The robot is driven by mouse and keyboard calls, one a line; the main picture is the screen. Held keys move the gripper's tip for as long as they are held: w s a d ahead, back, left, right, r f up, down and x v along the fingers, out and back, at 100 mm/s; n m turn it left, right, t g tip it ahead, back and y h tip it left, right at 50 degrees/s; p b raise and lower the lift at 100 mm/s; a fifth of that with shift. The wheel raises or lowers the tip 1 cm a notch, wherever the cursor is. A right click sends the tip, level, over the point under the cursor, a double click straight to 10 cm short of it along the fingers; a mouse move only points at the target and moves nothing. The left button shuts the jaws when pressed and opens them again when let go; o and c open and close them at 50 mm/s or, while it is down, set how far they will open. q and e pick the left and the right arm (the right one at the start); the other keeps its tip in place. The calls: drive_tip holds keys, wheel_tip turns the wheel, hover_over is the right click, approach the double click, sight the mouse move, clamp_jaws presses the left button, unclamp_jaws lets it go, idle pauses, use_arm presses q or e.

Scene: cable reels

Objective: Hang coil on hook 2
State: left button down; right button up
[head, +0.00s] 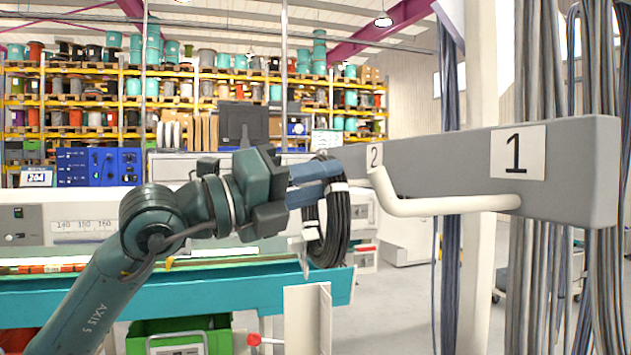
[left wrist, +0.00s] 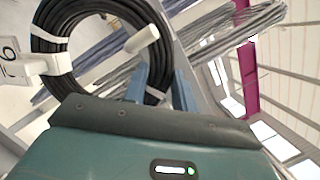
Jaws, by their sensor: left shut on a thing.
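My left gripper (head: 318,182) is shut on a black cable coil (head: 335,235), gripping its upper part near a white tape band. The coil hangs upright below the blue fingers. In the left wrist view the fingers (left wrist: 160,88) hold the near rim of the coil (left wrist: 52,22), and a white tag is attached to it. A white hook (head: 440,207) sticks out by plate 1; hook 2 cannot be made out in the head view. A white rod end (left wrist: 143,39) overlaps the coil; whether it passes through is unclear.
Hanging cable bundles (head: 535,70) stand around the rail on the right. A teal-edged bench (head: 225,290) lies below my left arm, with a green crate (head: 180,335) under it. Reel shelves (head: 200,90) stand far behind. Floor right of the bench is open.

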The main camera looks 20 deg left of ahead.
use_arm(q)
drive_tip(key=c, duration=1.1)
unclamp_jaws()
drive_tip(key=shift+c, duration=0.2)
drive_tip(key=shift+o, duration=0.9)
drive_tip(key=shift+f, duration=0.15)
drive_tip(key=o, duration=0.6)
drive_tip(key=shift+c, duration=0.2)
